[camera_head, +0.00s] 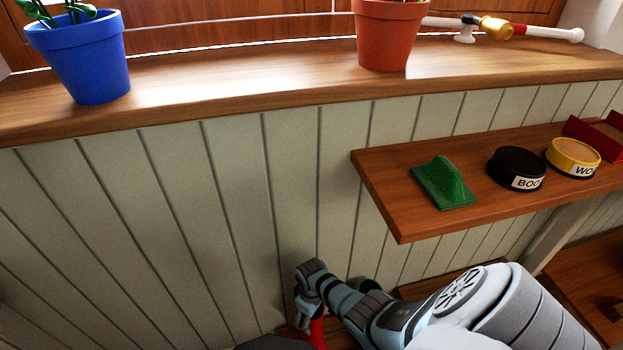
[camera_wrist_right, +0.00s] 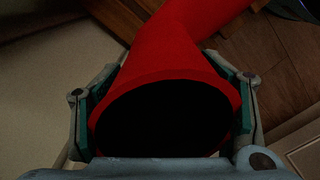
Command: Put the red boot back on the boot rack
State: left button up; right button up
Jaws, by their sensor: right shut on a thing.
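The red boot (camera_head: 317,333) shows as a small patch at the bottom of the head view, beside my right gripper (camera_head: 309,318). In the right wrist view the red boot (camera_wrist_right: 175,50) fills the middle, its dark round opening facing the camera and its shaft running up to the right. The two fingers of my right gripper are on either side of its top edge, shut on it. My left gripper is not in view.
A windowsill (camera_head: 240,85) with blue (camera_head: 85,60) and orange (camera_head: 385,35) pots runs above.

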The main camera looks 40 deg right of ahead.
jog(key=shift+f, duration=0.15)
jog(key=o, duration=2.1)
jog(key=shift+c, duration=0.2)
jog(key=shift+o, duration=0.6)
